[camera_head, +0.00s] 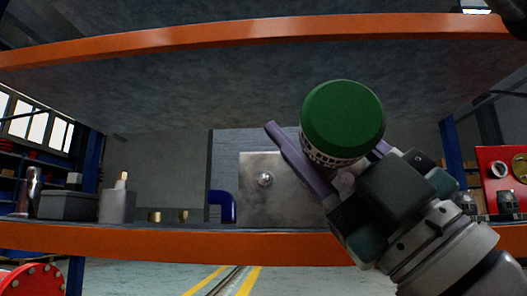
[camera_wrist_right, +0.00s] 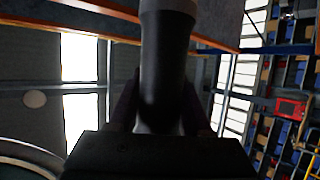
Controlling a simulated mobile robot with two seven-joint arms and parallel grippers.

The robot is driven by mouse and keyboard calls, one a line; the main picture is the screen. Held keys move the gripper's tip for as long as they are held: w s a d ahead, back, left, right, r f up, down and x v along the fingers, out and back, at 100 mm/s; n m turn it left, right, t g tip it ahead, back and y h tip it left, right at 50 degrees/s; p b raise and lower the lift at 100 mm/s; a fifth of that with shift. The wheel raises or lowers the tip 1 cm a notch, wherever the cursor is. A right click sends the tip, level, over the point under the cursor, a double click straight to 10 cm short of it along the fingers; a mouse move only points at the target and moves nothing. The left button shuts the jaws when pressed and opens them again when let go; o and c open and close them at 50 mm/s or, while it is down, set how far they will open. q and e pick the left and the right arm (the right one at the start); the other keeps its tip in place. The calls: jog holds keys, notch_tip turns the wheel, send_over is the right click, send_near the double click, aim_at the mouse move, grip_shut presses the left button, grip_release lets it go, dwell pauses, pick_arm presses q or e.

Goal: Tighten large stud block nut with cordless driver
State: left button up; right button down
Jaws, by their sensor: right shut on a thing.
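My right gripper (camera_head: 326,142) is in front of the shelf, right of centre in the head view. Its purple fingers are shut on the cordless driver (camera_head: 343,118), whose round green end faces the head camera. In the right wrist view the driver's dark, thick handle (camera_wrist_right: 165,70) stands between the fingers. The driver's working tip is hidden. A grey metal stud block (camera_head: 285,205) stands on the shelf behind the gripper, with a round shiny nut or stud end (camera_head: 265,179) on its face. The gripper covers the block's right part. My left gripper is not in view.
An orange beam (camera_head: 180,241) edges the shelf; another orange beam (camera_head: 250,32) runs overhead. A blue bent pipe (camera_head: 225,205) is left of the block. Farther left are small brass pieces (camera_head: 155,217), a grey holder (camera_head: 117,206) and a dark box (camera_head: 68,206). A red panel (camera_head: 497,165) stands right.

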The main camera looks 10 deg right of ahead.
jog(key=shift+w, duration=0.1)
dwell(0.7)
jog(key=shift+w+d, duration=0.1)
jog(key=shift+w, duration=0.1)
dwell(0.7)
dwell(0.6)
